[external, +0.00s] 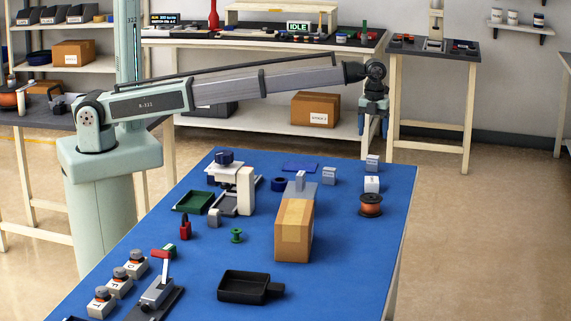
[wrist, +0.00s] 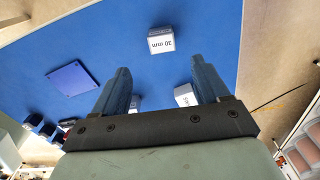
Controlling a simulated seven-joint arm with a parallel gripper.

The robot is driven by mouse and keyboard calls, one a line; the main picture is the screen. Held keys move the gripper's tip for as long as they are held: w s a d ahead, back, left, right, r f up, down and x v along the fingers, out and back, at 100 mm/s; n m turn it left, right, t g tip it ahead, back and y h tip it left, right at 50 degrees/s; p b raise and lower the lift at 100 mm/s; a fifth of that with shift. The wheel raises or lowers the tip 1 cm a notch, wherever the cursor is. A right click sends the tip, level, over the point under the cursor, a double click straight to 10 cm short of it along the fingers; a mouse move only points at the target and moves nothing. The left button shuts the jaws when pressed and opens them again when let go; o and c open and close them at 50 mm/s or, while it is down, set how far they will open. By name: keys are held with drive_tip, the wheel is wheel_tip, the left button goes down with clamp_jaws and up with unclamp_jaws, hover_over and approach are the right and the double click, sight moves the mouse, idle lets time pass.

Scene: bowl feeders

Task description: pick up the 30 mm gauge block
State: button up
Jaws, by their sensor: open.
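The 30 mm gauge block (wrist: 161,41) is a small pale block labelled "30 mm". In the wrist view it sits on the blue table, above the gap between my fingertips. In the external view it is the farther pale block (external: 372,163) near the table's far right corner. My gripper (external: 374,127) is raised well above the table there, pointing down. In the wrist view my gripper (wrist: 161,68) is open and empty, with its two blue-grey fingers spread apart. No finger touches the block.
Two other pale blocks (external: 330,176) (external: 371,184) stand nearby; they are partly hidden by my fingers in the wrist view. A copper spool (external: 371,204) stands in front, a carton (external: 294,229) to the left. A flat blue plate (wrist: 72,78) lies left of the blocks.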

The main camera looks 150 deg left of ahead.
sight(373, 157)
drive_tip(key=f, duration=1)
drive_tip(key=shift+a+f, duration=0.2)
drive_tip(key=shift+f, duration=0.15)
drive_tip(key=c, duration=1.2)
drive_tip(key=shift+o, duration=0.2)
drive_tip(key=shift+r, duration=0.1)
